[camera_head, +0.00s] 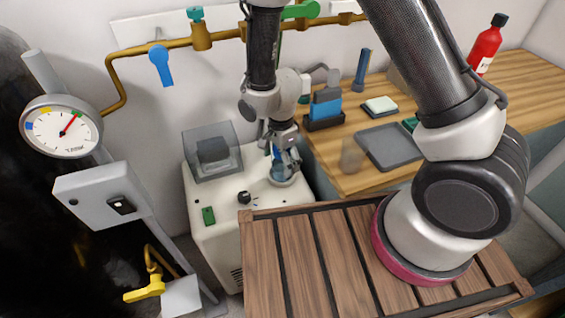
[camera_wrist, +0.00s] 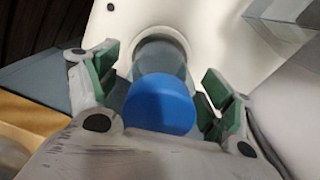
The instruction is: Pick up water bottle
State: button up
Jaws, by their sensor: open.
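The water bottle has a blue cap, seen large in the wrist view (camera_wrist: 160,103), with its clear body beyond it. In the head view the bottle (camera_head: 283,174) stands upright in a round recess on top of the cream machine (camera_head: 235,206). My gripper (camera_head: 284,157) points down over the bottle and partly hides it. In the wrist view my gripper (camera_wrist: 158,80) is open, with one green-padded finger on each side of the bottle. Gaps show between the pads and the bottle, so it is not gripped.
A clear box (camera_head: 212,151) stands on the machine's left part. A wooden counter (camera_head: 360,182) at right holds a grey tray (camera_head: 390,147), a blue block holder (camera_head: 324,112) and a red bottle (camera_head: 486,45). A pressure gauge (camera_head: 60,128) and brass pipes are at left.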

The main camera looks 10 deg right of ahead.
jog(key=shift+f, duration=0.25)
jog(key=c, duration=1.3)
jog(key=shift+o, duration=0.2)
